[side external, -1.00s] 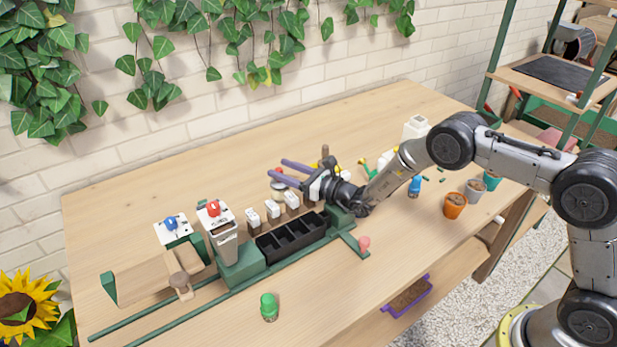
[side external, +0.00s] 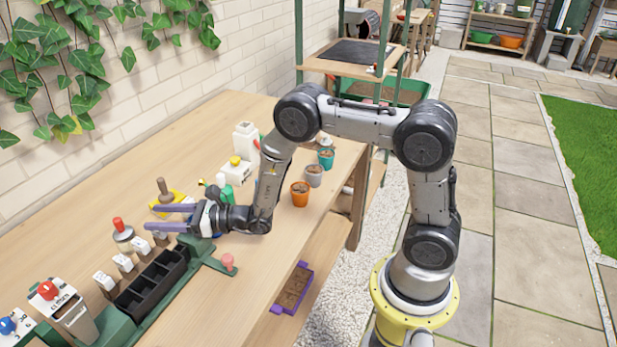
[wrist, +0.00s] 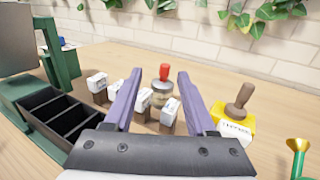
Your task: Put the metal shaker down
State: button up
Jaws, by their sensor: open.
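The metal shaker (side external: 123,238), a short silvery can with a red knob on top, stands upright on the wooden table. In the wrist view the shaker (wrist: 163,98) shows between my two purple fingers, its lower part hard to make out among white-topped blocks. My gripper (side external: 150,217) is open and level above the table, its fingers spread and pointing at the shaker. In the side view the fingertips end short of the shaker, with a gap. Nothing is held between the fingers in the wrist view (wrist: 160,76).
A black compartment tray (side external: 152,283) and white-topped blocks (side external: 124,262) stand near the shaker. A yellow box with a brown-handled tool (wrist: 238,112) is to the right. Several pots, including an orange one (side external: 300,194), stand farther right. Bare table lies behind the shaker.

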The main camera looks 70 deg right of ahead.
jog(key=s+a+r+n+g+y, duration=0.65)
jog(key=a+r+n, duration=0.3)
jog(key=r, duration=0.35)
jog(key=s+a+r+n+g, duration=0.1)
jog(key=s+r+n+g, duration=0.1)
jog(key=s+n+g, duration=0.3)
jog(key=s+r+n+g, duration=0.1)
jog(key=s+r+n, duration=0.1)
jog(key=s+n, duration=0.35)
jog(key=s+d+n+t+h, duration=0.1)
jog(key=s+d+n+h, duration=0.9)
jog(key=s+d+h, duration=0.4)
jog(key=s+d, duration=0.5)
jog(key=s, duration=0.1)
jog(key=shift+s+d+n+t, duration=0.35)
jog(key=shift+s+d+n, duration=0.05)
